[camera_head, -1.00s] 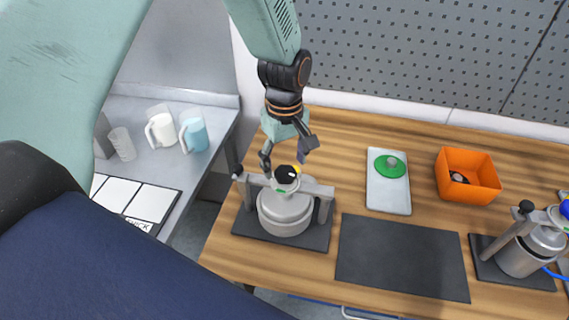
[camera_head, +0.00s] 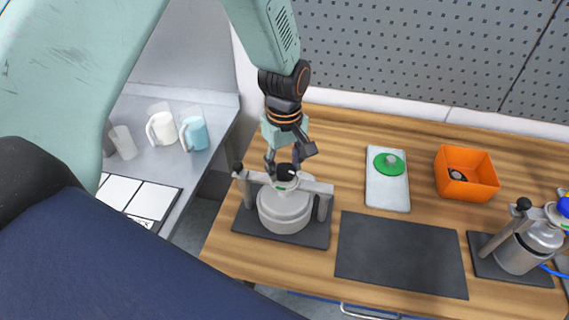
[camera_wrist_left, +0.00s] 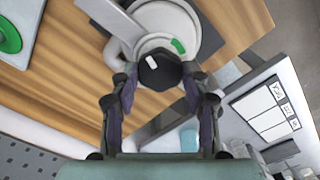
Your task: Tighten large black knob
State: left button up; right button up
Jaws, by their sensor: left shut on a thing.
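The large black knob (camera_head: 286,170) sits on top of a silver drum agitator (camera_head: 284,208), above its grey crossbar. In the left wrist view the knob (camera_wrist_left: 160,72) is faceted, with a white mark on top. My left gripper (camera_head: 284,163) comes down from above and is shut on the knob, one finger on each side. The fingers also show in the wrist view (camera_wrist_left: 160,80), and they partly hide the knob in the head view. My right gripper is not in view.
A small black knob (camera_head: 238,167) stands at the crossbar's left end. A dark mat (camera_head: 400,255), a white tray (camera_head: 388,200) with a green lid, an orange bin (camera_head: 466,174) and a second agitator (camera_head: 520,250) are to the right. Mugs stand on the left table.

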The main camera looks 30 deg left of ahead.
pick_arm(q)
jog(key=shift+c, duration=1.3)
jog(key=m, duration=0.7)
jog(key=shift+w, duration=0.1)
jog(key=m, duration=0.4)
jog(key=shift+d+r+m, duration=0.1)
jog(key=shift+m, duration=0.2)
jog(key=shift+w+m, duration=0.1)
jog(key=shift+m, duration=1.4)
jog(key=shift+r, duration=0.1)
